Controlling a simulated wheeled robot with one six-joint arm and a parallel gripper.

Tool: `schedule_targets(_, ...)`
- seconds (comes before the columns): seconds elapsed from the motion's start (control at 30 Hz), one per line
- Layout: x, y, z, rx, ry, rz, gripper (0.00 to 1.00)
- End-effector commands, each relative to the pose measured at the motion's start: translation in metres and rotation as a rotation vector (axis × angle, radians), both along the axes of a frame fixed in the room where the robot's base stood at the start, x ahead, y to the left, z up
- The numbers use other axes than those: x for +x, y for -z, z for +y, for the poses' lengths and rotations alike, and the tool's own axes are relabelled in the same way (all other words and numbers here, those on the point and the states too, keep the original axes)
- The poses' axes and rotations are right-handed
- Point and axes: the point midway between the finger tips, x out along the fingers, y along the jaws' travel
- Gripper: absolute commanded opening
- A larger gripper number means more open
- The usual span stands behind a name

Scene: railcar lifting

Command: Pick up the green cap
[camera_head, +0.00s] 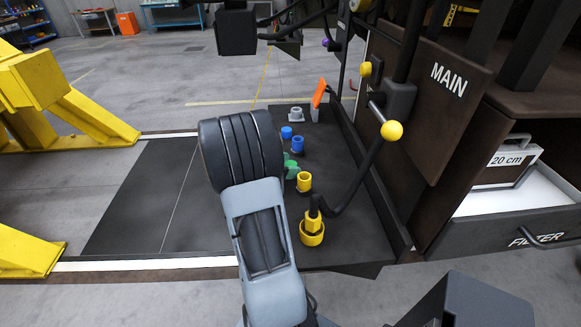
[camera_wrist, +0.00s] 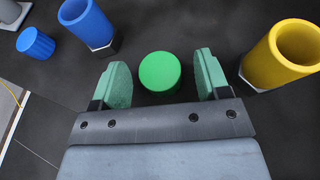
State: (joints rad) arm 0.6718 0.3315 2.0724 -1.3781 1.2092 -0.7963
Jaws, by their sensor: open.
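The green cap (camera_wrist: 159,71) is a short round cylinder on the dark surface, seen from above in the wrist view. My gripper (camera_wrist: 162,78) is open, with one pale green finger pad on each side of the cap. A gap shows between the cap and each pad, so neither touches it. In the head view, my arm hides most of the gripper. A small green patch shows beside the arm there, but I cannot tell cap from finger pads.
A blue socket (camera_wrist: 88,24) and blue cap (camera_wrist: 36,43) stand left of the gripper, a yellow socket (camera_wrist: 285,55) right. An orange-handled item (camera_head: 319,93) and a yellow connector with a black hose (camera_head: 312,228) stand on the dark platform (camera_head: 350,235). The railcar panel (camera_head: 440,110) rises at right.

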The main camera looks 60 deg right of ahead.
Motion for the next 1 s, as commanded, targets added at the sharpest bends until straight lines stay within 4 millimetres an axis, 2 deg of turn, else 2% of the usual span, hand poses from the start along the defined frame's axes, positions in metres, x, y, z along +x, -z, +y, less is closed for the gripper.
schedule_targets(0.27, -0.0007, 0.001, -0.0014, 0.0, 0.0, 0.0, 0.68)
schedule_targets(0.8, -0.0004, 0.0007, -0.0009, 0.0, -0.001, 0.0, 0.17)
schedule_targets(1.0, -0.0004, 0.0006, -0.001, 0.0, -0.001, 0.0, 0.16)
